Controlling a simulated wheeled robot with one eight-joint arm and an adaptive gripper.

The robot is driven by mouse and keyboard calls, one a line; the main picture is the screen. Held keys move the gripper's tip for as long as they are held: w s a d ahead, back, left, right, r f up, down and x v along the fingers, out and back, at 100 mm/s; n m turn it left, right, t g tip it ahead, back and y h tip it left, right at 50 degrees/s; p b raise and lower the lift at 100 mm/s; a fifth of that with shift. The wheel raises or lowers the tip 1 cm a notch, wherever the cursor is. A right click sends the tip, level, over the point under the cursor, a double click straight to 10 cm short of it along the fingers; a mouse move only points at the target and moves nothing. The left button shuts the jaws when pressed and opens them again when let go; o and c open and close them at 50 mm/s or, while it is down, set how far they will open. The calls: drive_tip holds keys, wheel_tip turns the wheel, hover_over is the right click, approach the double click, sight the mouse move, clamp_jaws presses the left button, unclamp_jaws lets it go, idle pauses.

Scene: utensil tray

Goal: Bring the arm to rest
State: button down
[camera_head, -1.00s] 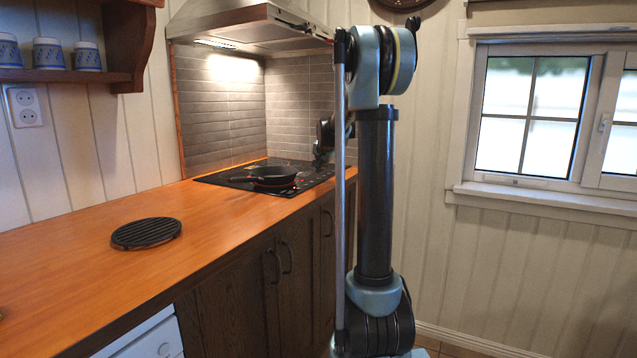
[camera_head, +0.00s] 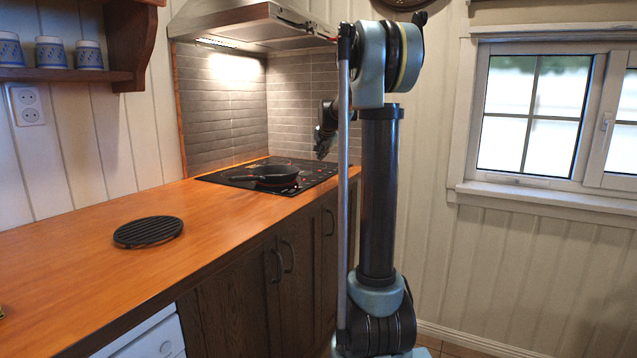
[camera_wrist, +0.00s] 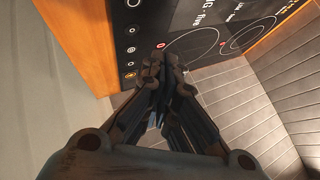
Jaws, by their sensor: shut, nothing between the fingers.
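My arm stands upright in the head view, in front of the end of the counter. My gripper (camera_head: 322,147) shows small and partly hidden behind my arm, near the right side of the black cooktop (camera_head: 312,174) and above its level. In the wrist view my gripper (camera_wrist: 163,68) is shut, with its fingertips together and nothing between them. The cooktop (camera_wrist: 185,20) lies beyond the fingertips there, apart from them as far as I can tell.
A black pan (camera_head: 276,174) sits on the cooktop. A round black trivet (camera_head: 148,231) lies on the wooden counter (camera_head: 75,250). The range hood (camera_head: 245,25) hangs above. A window (camera_head: 545,110) is at right. The floor right of my arm looks clear.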

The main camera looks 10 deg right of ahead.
drive_tip(key=s+f, duration=0.1)
drive_tip(key=s, duration=0.3)
drive_tip(key=s+f+n+g, duration=0.1)
drive_tip(key=s, duration=0.4)
drive_tip(key=s+f+n, duration=0.1)
drive_tip(key=s, duration=0.4)
drive_tip(key=shift+s+a+g, duration=0.1)
drive_tip(key=shift+a+g, duration=0.15)
drive_tip(key=shift+g, duration=0.05)
drive_tip(key=s+f+n+g, duration=0.1)
drive_tip(key=s+f, duration=0.6)
drive_tip(key=s, duration=0.7)
drive_tip(key=s+f+n+g, duration=0.2)
drive_tip(key=s+f, duration=0.6)
drive_tip(key=s, duration=0.6)
drive_tip(key=s+f+n+g, duration=0.2)
drive_tip(key=s+f+n, duration=0.2)
drive_tip(key=s+f, duration=0.4)
drive_tip(key=s, duration=0.6)
drive_tip(key=shift+a, duration=0.25)
